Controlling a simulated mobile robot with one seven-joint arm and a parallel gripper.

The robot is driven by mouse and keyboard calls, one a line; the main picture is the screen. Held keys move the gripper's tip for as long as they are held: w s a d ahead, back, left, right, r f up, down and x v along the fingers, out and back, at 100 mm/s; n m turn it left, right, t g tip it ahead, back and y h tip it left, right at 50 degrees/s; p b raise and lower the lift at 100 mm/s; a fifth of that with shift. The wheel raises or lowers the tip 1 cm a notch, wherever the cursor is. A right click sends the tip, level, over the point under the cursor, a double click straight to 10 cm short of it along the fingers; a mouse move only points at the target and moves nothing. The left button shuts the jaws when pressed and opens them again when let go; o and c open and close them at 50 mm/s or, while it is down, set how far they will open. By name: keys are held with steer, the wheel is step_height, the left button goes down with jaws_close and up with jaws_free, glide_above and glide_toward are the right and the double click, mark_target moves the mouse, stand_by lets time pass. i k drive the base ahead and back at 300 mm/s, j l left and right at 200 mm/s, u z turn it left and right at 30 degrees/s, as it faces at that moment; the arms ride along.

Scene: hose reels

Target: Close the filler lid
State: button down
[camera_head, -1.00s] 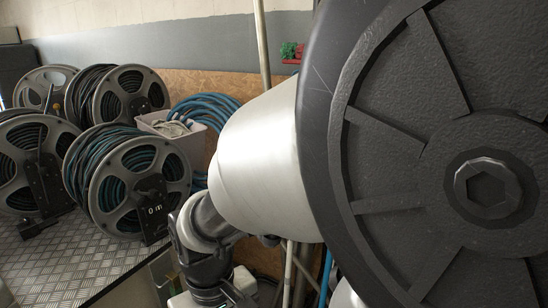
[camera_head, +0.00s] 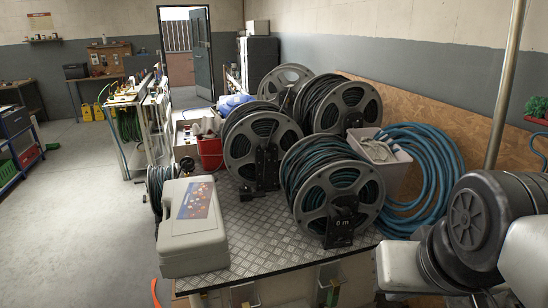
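I cannot pick out a filler lid in the head view. My gripper is not in view.
A checker-plate bench (camera_head: 262,232) carries several hose reels, including a front one (camera_head: 336,190) marked "0 m". A grey case (camera_head: 192,226) lies at its front left. A grey bin (camera_head: 396,174) and a coiled blue hose (camera_head: 430,165) are behind. Open floor (camera_head: 85,215) lies left.

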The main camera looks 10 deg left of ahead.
mark_target(191, 163)
steer(key=j, duration=2.35)
steer(key=i+j, duration=0.1)
steer(key=j, duration=0.45)
steer(key=i+j, duration=0.1)
steer(key=j, duration=0.5)
steer(key=i+j, duration=0.1)
steer(key=j, duration=0.25)
steer(key=i+j, duration=0.1)
steer(key=j, duration=0.3)
steer(key=i+j, duration=0.15)
steer(key=j, duration=0.2)
steer(key=i+j, duration=0.35)
steer(key=j, duration=0.15)
steer(key=i+j, duration=0.65)
steer(key=i, duration=0.2)
steer(key=i+j, duration=0.25)
steer(key=i, duration=0.25)
steer(key=i+j, duration=0.25)
steer(key=i, duration=0.2)
